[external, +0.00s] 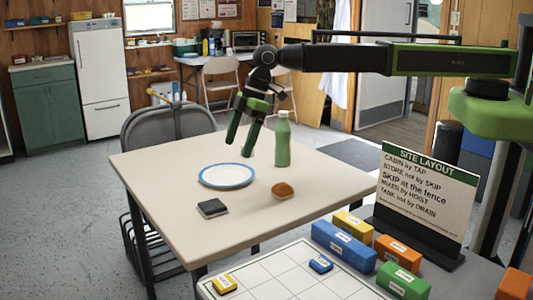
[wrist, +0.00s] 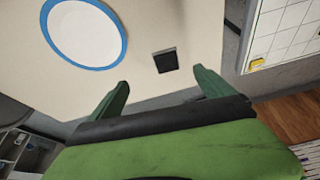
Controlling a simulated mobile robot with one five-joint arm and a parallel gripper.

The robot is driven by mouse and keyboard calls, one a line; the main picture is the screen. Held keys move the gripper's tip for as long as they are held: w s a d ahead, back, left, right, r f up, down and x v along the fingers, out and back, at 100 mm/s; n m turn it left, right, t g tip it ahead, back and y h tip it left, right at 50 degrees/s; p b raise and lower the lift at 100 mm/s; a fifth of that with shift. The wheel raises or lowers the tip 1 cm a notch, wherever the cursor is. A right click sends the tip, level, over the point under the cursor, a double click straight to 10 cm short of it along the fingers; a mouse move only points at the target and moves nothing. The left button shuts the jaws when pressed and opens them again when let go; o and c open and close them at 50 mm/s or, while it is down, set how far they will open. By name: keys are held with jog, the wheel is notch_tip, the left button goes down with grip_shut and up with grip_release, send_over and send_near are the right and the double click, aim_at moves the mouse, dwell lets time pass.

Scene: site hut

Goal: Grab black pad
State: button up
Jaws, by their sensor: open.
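The black pad (external: 212,208) is a small dark square block lying flat near the table's front left edge. It also shows in the wrist view (wrist: 165,60), above and between my two fingers. My gripper (external: 240,146) is open and empty, with green fingers pointing down. It hangs above the far part of the table, apart from the pad. In the wrist view the fingers (wrist: 161,88) are spread wide.
A blue-rimmed white plate (external: 226,175) lies behind the pad. A brown bun-like object (external: 283,191) and a green bottle (external: 282,140) stand to the right on the table (external: 165,225). A gridded board (external: 290,280) with coloured blocks and a sign (external: 425,198) are at front right.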

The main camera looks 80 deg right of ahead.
jog(key=w+a, duration=0.1)
jog(key=a, duration=0.1)
jog(key=b, duration=1.1)
send_over(215, 203)
jog(key=s+d, duration=0.2)
notch_tip(215, 203, down, 11)
jog(key=shift+w+a, duration=0.1)
jog(key=shift+w+a+f+b, duration=0.1)
jog(key=shift+f+b, duration=0.1)
jog(key=shift+b, duration=0.15)
jog(key=shift+r, duration=0.15)
jog(key=b+x, duration=0.4)
jog(key=x, duration=0.1)
jog(key=shift+a+b, duration=0.25)
jog(key=shift+b, duration=0.1)
jog(key=c, duration=1.5)
jog(key=shift+r, duration=0.1)
